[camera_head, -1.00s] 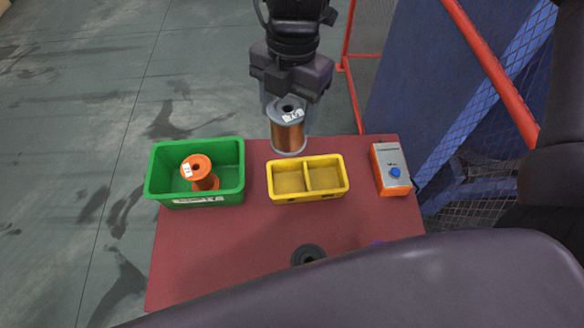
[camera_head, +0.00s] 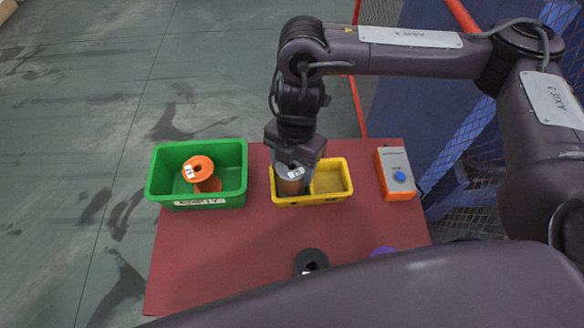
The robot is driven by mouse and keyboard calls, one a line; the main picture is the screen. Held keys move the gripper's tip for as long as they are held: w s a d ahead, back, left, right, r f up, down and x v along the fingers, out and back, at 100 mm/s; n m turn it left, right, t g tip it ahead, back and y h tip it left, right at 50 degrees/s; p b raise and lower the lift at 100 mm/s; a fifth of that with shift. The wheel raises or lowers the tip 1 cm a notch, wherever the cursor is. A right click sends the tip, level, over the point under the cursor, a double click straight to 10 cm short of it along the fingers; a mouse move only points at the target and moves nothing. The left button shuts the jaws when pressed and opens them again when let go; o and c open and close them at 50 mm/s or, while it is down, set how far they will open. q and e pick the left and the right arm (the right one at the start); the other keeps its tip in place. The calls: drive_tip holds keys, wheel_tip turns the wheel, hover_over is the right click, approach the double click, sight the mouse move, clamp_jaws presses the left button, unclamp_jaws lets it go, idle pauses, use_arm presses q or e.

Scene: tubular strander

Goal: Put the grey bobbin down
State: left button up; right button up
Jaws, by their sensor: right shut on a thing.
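The grey bobbin (camera_head: 291,183), wound with copper wire and with a white label on its top flange, is upright at the left compartment of the yellow divided box (camera_head: 312,200). My right gripper (camera_head: 293,168) is above the box, shut on the bobbin. The bobbin's lower end is hidden by the box's front wall, so I cannot tell whether it touches the floor of the compartment. The right compartment is empty. My left gripper is not in view.
A green bin (camera_head: 170,197) on the left holds an orange bobbin (camera_head: 201,173). A control box with a blue button (camera_head: 398,176) stands on the right. A black bobbin (camera_head: 311,262) and a purple item (camera_head: 384,251) are near the front of the red table (camera_head: 225,255).

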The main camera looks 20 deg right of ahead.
drive_tip(key=shift+f, duration=0.65)
drive_tip(key=shift+f, duration=0.1)
drive_tip(key=o, duration=1.6)
drive_tip(key=r, duration=0.8)
drive_tip(key=w+d+r, duration=0.1)
drive_tip(key=r, duration=0.3)
